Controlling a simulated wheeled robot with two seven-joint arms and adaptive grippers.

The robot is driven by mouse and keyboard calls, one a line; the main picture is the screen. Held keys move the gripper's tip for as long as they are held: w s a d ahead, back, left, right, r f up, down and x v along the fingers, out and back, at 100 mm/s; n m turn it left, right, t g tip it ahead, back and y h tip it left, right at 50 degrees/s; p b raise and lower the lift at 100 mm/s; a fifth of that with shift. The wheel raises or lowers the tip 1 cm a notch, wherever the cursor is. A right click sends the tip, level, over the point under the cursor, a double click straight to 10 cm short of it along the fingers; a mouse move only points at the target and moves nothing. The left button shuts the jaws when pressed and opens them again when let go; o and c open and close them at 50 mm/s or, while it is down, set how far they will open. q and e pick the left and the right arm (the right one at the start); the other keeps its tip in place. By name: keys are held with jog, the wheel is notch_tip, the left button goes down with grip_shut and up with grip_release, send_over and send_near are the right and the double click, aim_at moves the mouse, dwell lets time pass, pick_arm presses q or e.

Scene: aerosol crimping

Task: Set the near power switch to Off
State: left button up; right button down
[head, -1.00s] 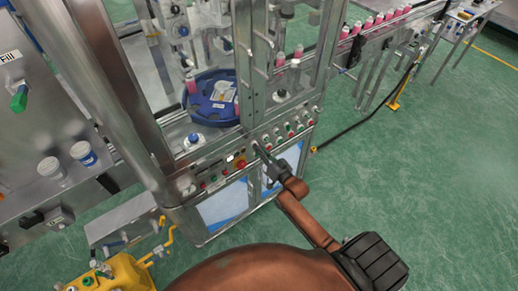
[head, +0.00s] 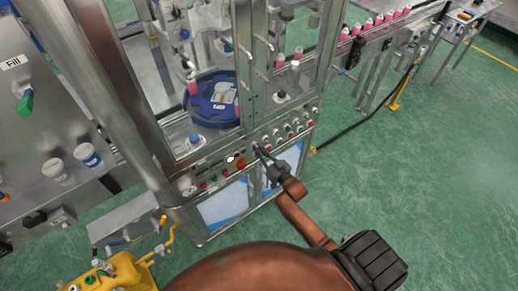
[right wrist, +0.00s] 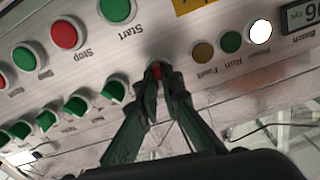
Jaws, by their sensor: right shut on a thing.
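My right gripper (head: 259,151) is at the front control panel (head: 222,165) of the metal and glass machine. In the right wrist view its fingertips (right wrist: 158,74) are closed around a small red-tipped switch (right wrist: 156,70) on the panel, which appears upside down. The fingers hide most of the switch, so its label and exact setting cannot be read. A row of green knobs (right wrist: 112,92) lies to the left of the fingers. My left gripper is not in view.
Start (right wrist: 117,8) and Stop (right wrist: 66,34) buttons sit close to the fingers. Indicator lights (right wrist: 231,42) and a small display (right wrist: 302,17) are to the right. A red knob (head: 240,164) is beside the gripper in the head view. Green floor (head: 420,190) is open at right.

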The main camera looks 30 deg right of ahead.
jog(key=shift+a+n+p, duration=0.15)
jog(key=shift+n+p, duration=0.15)
jog(key=shift+n, duration=3.4)
jog(key=c, duration=2.1)
grip_release()
jog(key=s, duration=1.2)
jog(key=shift+d, duration=0.45)
jog(key=shift+f, duration=0.1)
